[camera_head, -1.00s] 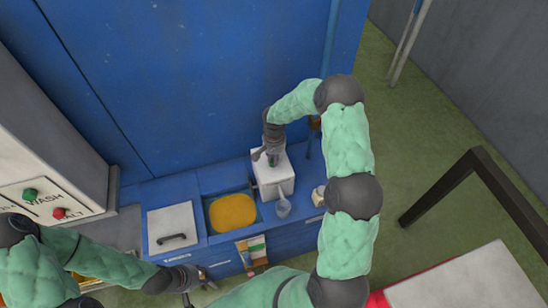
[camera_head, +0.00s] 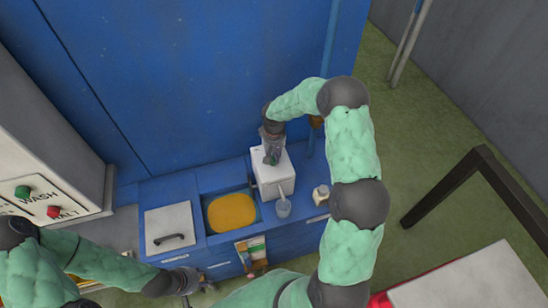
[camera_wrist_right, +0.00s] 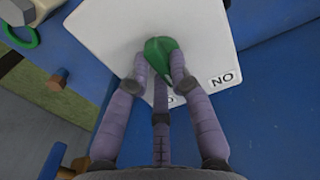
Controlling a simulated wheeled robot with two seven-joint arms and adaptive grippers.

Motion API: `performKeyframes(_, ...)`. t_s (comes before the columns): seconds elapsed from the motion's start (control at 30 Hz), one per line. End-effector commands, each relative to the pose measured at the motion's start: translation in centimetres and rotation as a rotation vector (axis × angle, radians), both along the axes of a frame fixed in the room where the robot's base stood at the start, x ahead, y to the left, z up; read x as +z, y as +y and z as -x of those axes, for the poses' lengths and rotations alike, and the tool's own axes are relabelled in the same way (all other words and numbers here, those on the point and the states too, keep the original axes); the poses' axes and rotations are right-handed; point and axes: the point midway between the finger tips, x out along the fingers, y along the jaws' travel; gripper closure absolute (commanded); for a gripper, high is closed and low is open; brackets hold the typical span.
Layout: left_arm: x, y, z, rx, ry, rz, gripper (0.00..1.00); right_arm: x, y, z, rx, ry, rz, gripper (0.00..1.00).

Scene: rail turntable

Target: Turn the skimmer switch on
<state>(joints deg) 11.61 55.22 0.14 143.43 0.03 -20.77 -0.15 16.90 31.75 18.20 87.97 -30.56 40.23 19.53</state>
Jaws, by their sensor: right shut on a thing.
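The skimmer switch is a green knob (camera_wrist_right: 161,58) on top of a white box (camera_head: 264,183). The white box top (camera_wrist_right: 205,32) also fills the upper middle of the right wrist view. The label "ON" shows to the right of the knob, and another label is partly hidden behind a finger. My right gripper (camera_wrist_right: 160,70) is shut on the green knob, with fingers on both sides of it. In the head view my right gripper (camera_head: 272,156) is above the white box. My left gripper (camera_head: 200,283) is low at the left, apart from the box; its fingers are too small to judge.
An orange-filled basin (camera_head: 231,213) and a white lid with a dark handle (camera_head: 169,228) are left of the box on the blue counter. A clear cup (camera_head: 283,208) stands in front of the box. A wall panel with WASH and HALT buttons (camera_head: 38,200) is at far left.

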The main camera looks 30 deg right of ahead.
Motion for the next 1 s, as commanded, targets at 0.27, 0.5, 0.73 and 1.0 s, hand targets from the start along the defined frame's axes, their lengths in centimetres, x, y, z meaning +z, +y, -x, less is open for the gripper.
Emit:
performKeyframes(0.27, -0.80, 0.00, 0.00, 0.000, 0.000, 0.000, 0.60, -0.01, 0.02, -0.24, 0.245, -0.004, 0.001, 1.00)
performKeyframes(0.5, -1.05, 0.00, -0.01, 0.000, 0.000, 0.000, 0.60, 0.09, 0.03, -0.31, 0.407, -0.004, 0.001, 1.00)
performKeyframes(0.73, -1.16, 0.00, -0.01, 0.000, 0.000, 0.000, 0.60, 0.10, 0.08, -0.34, 0.498, -0.003, 0.000, 1.00)
performKeyframes(1.0, -1.20, 0.00, -0.01, 0.000, 0.000, 0.000, 0.60, 0.11, 0.08, -0.36, 0.533, -0.003, 0.000, 1.00)
